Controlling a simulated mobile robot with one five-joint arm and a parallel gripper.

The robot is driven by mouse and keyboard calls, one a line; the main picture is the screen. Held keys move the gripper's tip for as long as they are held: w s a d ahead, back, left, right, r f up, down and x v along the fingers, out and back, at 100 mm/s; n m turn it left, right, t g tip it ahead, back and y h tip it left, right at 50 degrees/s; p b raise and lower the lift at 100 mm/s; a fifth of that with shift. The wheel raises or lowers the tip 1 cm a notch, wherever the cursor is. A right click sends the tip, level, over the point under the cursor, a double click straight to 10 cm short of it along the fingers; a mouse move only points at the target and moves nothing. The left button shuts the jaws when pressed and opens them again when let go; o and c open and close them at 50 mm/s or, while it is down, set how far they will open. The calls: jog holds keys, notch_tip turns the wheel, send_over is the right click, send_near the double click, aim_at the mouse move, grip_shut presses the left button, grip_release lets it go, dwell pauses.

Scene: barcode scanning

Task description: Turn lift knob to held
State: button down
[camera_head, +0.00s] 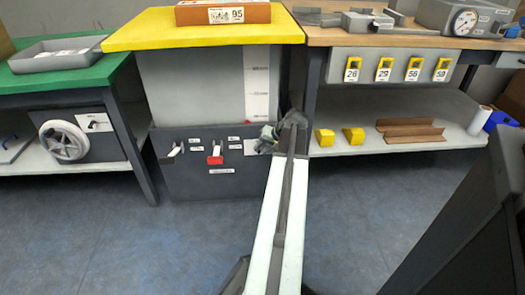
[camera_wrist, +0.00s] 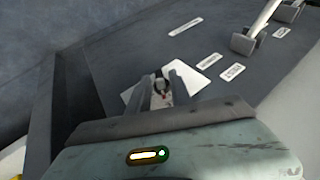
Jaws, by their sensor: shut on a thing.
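A small dark-and-pale knob (camera_wrist: 162,88) stands on a white plate (camera_wrist: 203,80) in the wrist view. My gripper (camera_wrist: 163,84) has its two grey fingers on either side of the knob and is shut on it. In the head view my gripper (camera_head: 263,142) is at the right end of the dark front panel (camera_head: 200,184) of the yellow-topped lift cabinet. The white plate also shows there, just left of my gripper. My gripper hides the knob in that view. The printing around the knob is too small to read, so its setting cannot be told.
Left on the panel are a white-handled lever (camera_head: 175,150) and a red-based lever (camera_head: 214,155). A boxed item (camera_head: 222,14) lies on the yellow top (camera_head: 180,32). A green table (camera_head: 60,75) stands left, a wooden bench (camera_head: 375,38) right. The blue floor in front is clear.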

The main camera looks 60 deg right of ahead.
jog(key=shift+s+d+f+t+y+b, duration=0.15)
jog(key=shift+t+y+b, duration=0.1)
jog(key=shift+t+b, duration=0.2)
jog(key=shift+s+t+y+b, duration=0.1)
jog(key=shift+t+y+b, duration=0.15)
jog(key=shift+t+b, duration=0.2)
jog(key=c, duration=1.5)
grip_release()
jog(key=p+v, duration=0.5)
jog(key=v, duration=0.2)
jog(key=shift+s+r, duration=0.25)
jog(key=shift+r, duration=0.05)
